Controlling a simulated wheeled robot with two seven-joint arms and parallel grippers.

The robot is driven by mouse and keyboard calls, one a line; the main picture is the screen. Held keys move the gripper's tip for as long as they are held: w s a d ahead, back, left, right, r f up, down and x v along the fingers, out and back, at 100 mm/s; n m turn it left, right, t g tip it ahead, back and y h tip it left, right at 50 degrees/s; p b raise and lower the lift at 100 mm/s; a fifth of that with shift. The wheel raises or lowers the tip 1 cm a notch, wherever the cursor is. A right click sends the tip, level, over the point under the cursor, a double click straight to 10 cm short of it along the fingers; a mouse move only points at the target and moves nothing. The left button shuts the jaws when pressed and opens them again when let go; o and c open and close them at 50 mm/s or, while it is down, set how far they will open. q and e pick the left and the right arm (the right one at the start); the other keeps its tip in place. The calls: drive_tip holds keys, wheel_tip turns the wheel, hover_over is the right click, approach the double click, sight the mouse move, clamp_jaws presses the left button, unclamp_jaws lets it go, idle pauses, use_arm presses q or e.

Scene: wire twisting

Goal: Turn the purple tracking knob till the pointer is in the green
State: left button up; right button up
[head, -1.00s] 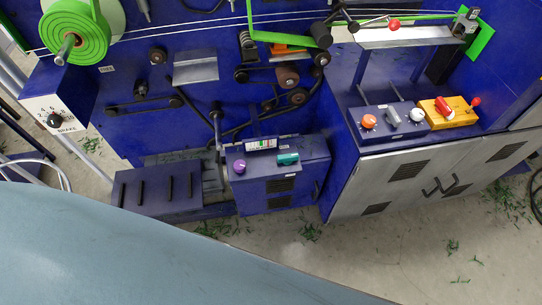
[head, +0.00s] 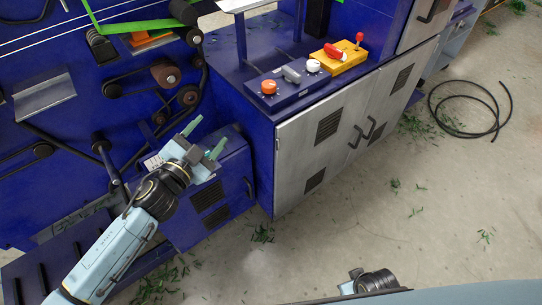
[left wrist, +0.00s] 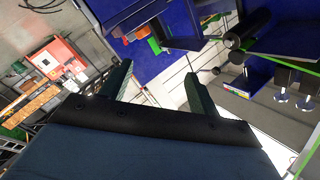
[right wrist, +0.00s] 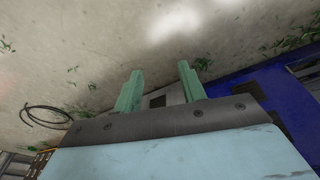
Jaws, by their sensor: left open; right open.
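The purple tracking knob does not show now; my left arm covers the left part of the small blue control box (head: 230,185) where it sat earlier. A small piece of the white gauge (head: 152,161) shows beside my left wrist; its pointer cannot be read. My left gripper (head: 208,132) is over the top of this box, open, with green fingers apart. Its fingers also show in the left wrist view (left wrist: 158,70) with nothing between them. My right gripper (right wrist: 160,68) is open and empty over the floor in the right wrist view; it is outside the head view.
A cabinet (head: 300,140) stands right of the control box. On it are an orange knob (head: 268,87), a white knob (head: 313,66) and a yellow box with a red switch (head: 340,60). Rollers (head: 165,74) fill the blue panel at left. The floor is open, with a black cable (head: 468,128).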

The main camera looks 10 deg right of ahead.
use_arm(q)
drive_tip(key=s+d+r+m+g+h+b, duration=0.1)
drive_tip(key=s+d+r+m+g+h, duration=0.1)
drive_tip(key=d+r+m+g+h, duration=0.6)
drive_tip(key=s+a+f+m+g+y+b, duration=0.3)
drive_tip(key=a+f+m+g+y, duration=0.4)
drive_tip(key=a+f+m+y, duration=0.35)
drive_tip(key=w+a+y+b, duration=0.15)
drive_tip(key=a+y, duration=0.45)
drive_tip(key=a, duration=1.1)
drive_tip(key=shift+m, duration=0.35)
wheel_tip(320, 180, down, 10)
drive_tip(key=b, duration=0.3)
drive_tip(key=shift+s+a+f+b, duration=0.1)
drive_tip(key=shift+b, duration=0.25)
drive_tip(key=shift+f, duration=0.7)
use_arm(e)
drive_tip(key=w+a+r+t, duration=0.1)
drive_tip(key=a+r, duration=0.2)
drive_tip(key=r, duration=1.1)
drive_tip(key=shift+w+y, duration=0.3)
drive_tip(key=shift+a, duration=0.1)
use_arm(q)
drive_tip(key=c, duration=1)
